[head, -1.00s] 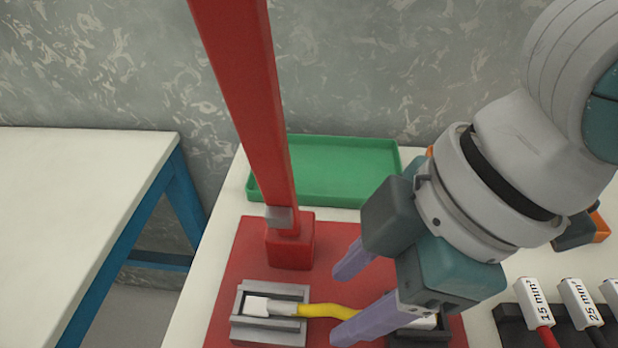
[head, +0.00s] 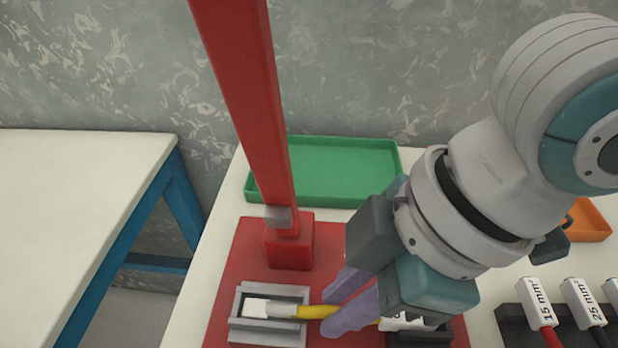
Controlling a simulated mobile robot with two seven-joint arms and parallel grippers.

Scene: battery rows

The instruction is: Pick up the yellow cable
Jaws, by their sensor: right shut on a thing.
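The yellow cable (head: 316,312) lies across the red base plate (head: 238,262) at the bottom of the head view. Its white left end (head: 262,308) sits in a grey metal cradle (head: 240,325). Its right part is hidden behind my right gripper (head: 343,308), and a white labelled piece (head: 404,322) shows beyond the fingers at a dark block (head: 432,336). My right gripper's purple fingers are shut on the yellow cable just right of the cradle. My left gripper is not in view.
A red post (head: 245,110) rises from the plate, close left of my right arm. A green tray (head: 345,170) and an orange tray (head: 588,222) stand behind. Labelled cables (head: 538,300) stand in a dark rack at right. A separate table (head: 75,190) is at left.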

